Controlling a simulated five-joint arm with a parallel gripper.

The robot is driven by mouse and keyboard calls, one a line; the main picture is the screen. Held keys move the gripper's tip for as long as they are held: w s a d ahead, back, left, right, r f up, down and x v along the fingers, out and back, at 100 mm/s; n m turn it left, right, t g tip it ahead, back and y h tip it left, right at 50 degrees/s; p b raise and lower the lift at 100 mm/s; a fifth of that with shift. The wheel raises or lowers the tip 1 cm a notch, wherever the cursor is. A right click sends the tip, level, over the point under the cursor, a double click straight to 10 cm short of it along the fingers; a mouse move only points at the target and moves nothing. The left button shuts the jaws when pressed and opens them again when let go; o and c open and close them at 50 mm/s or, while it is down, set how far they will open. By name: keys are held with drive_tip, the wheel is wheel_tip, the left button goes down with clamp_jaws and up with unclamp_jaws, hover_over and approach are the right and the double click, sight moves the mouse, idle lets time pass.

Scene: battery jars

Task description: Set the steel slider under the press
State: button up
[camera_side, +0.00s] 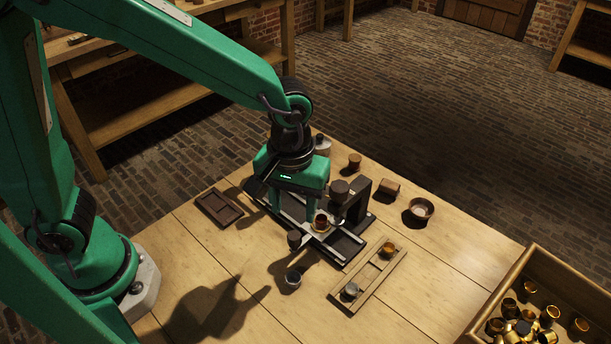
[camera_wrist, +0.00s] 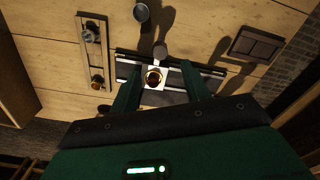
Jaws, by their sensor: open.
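The steel slider (camera_side: 322,233) is a pale plate on the dark base, with a small round jar (camera_side: 321,222) on it. In the wrist view the slider (camera_wrist: 143,73) shows between my fingers, with the brass-rimmed jar (camera_wrist: 153,78) on top. The black press (camera_side: 357,197) stands just right of the jar in the side view, its round head (camera_side: 339,187) up high. A dark knob (camera_side: 294,238) stands at the front, also in the wrist view (camera_wrist: 160,50). My gripper (camera_side: 293,211) is open, pointing down, one finger each side of the slider. Finger contact is unclear.
A wooden rack (camera_side: 366,275) holds two jars at the front right. A loose grey cup (camera_side: 292,281) stands at the front. A dark tray (camera_side: 219,208) lies left, a bowl (camera_side: 420,209) right. A crate (camera_side: 470,330) of brass jars stands far right.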

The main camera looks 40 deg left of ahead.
sight(294, 235)
drive_tip(key=shift+n, duration=1)
drive_tip(key=shift+f, duration=0.1)
drive_tip(key=shift+f, duration=3.85)
clamp_jaws()
drive_tip(key=shift+d, duration=2.2)
